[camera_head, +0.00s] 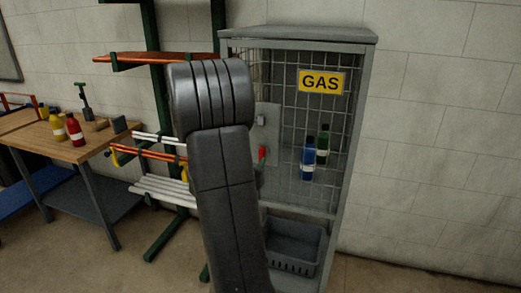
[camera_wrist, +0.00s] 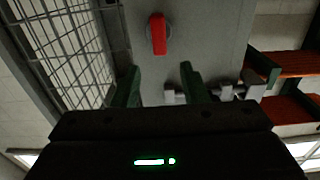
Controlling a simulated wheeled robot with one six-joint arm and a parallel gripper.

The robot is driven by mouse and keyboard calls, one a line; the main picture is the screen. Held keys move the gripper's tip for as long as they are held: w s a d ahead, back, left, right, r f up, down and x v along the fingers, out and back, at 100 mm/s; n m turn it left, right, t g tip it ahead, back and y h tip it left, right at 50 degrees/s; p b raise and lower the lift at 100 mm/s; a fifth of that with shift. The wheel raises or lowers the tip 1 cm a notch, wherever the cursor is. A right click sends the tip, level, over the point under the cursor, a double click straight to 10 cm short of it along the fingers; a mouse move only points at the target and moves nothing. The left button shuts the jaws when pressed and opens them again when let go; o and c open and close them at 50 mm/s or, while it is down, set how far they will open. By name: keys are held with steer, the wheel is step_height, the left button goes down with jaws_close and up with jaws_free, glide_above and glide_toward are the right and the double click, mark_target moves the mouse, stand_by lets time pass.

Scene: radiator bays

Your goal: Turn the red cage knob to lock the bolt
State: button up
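The red cage knob (camera_wrist: 158,33) is an upright bar on a round base on a grey plate (camera_wrist: 205,35) in the wrist view. My gripper (camera_wrist: 159,72) is open and empty, its two green fingers apart. The knob shows beyond the gap between the fingertips, with clear space before it. In the head view the knob (camera_head: 263,153) is a small red spot on the gas cage (camera_head: 345,130), just right of my arm. My arm hides most of the gripper there.
The cage's mesh (camera_wrist: 68,50) is close on the left in the wrist view. A rack with orange and white bars (camera_head: 160,190) stands left of the cage. A wooden workbench (camera_head: 50,145) with bottles is further left. Blue and green bottles (camera_head: 308,158) stand inside the cage.

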mark_target(261, 151)
steer(key=p+x, duration=0.1)
steer(key=x, duration=0.6)
steer(key=shift+w, duration=0.3)
jaws_close()
